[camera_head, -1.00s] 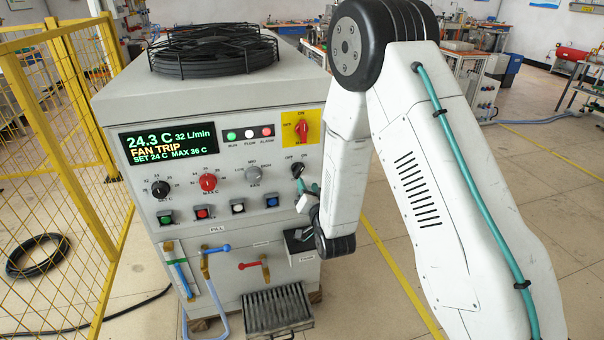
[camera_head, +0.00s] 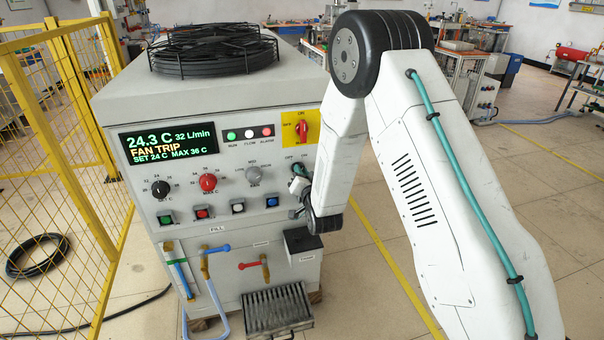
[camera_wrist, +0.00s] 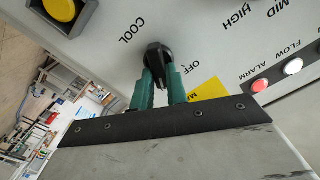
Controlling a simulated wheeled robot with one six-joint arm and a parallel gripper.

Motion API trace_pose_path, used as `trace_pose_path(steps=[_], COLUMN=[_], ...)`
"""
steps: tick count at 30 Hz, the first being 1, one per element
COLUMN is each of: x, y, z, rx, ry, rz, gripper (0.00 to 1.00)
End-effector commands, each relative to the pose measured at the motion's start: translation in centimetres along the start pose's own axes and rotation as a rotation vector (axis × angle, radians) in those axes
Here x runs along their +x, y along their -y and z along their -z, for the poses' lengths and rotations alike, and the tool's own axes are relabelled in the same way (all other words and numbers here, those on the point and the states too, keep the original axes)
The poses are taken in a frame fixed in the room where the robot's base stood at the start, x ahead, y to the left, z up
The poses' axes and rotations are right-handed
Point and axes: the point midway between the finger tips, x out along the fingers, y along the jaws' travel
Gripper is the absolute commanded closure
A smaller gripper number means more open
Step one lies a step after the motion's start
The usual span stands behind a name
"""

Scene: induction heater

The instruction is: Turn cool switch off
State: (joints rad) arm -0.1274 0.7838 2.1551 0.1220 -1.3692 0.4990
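The cool switch is a black rotary knob (camera_wrist: 158,56) on the grey panel, with the words COOL and OFF printed on either side of it in the wrist view. My gripper (camera_wrist: 160,78) has two green fingers, one on each side of the knob's raised grip, with only a narrow gap between them that the dark grip fills. In the camera_head view my gripper (camera_head: 298,185) is at the panel's right side and mostly covers the knob. The knob's exact pointing direction is hard to tell.
A red rotary switch on a yellow plate (camera_head: 302,128) sits above the knob. The display (camera_head: 168,145) reads FAN TRIP. A blue push button (camera_head: 272,200) and a grey fan knob (camera_head: 254,175) are close on the left. A black box (camera_head: 302,240) juts out below.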

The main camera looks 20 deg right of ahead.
Motion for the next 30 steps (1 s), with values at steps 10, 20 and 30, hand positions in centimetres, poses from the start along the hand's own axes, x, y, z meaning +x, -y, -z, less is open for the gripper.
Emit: trace_pose_path(steps=[10, 20, 30], x=[-0.02, -0.03, -0.03], y=[0.02, 0.17, 0.44], z=[0.01, -0.01, -0.1], rx=[-0.013, -0.168, -0.478], ry=[0.0, 0.0, 0.0], rz=[0.0, 0.0, 0.0], gripper=[1.0, 1.0, 1.0])
